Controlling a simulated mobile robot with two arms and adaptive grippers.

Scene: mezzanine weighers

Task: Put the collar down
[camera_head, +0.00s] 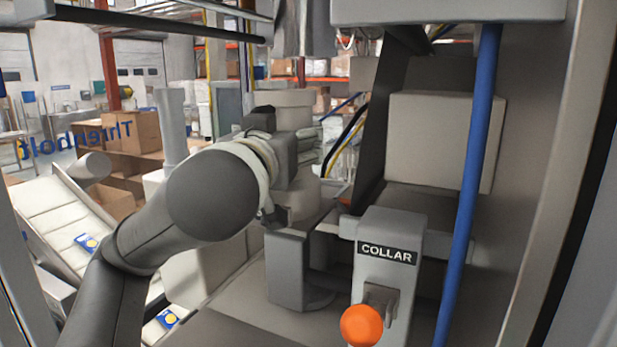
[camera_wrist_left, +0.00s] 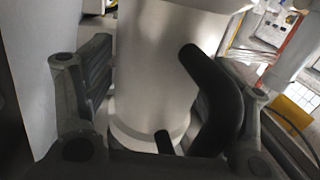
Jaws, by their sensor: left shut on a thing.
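The collar (camera_wrist_left: 150,75) is a pale upright cylinder with a black bent handle (camera_wrist_left: 222,95) in the left wrist view. In the head view its upper part (camera_head: 285,98) shows behind my left gripper (camera_head: 305,160). My left gripper, also in the wrist view (camera_wrist_left: 170,110), is shut on the collar, with one finger on each side of the handle region. The exact contact is hidden. The collar's lower end is partly hidden by the arm in the head view, so I cannot tell whether it touches anything below. My right gripper is not in view.
A grey post labelled COLLAR (camera_head: 390,255) with an orange knob (camera_head: 362,325) stands at front right. A blue upright pole (camera_head: 480,130) is beside it. A grey bracket (camera_head: 287,270) is below my gripper. A conveyor chute (camera_head: 60,215) carrying packets runs at left.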

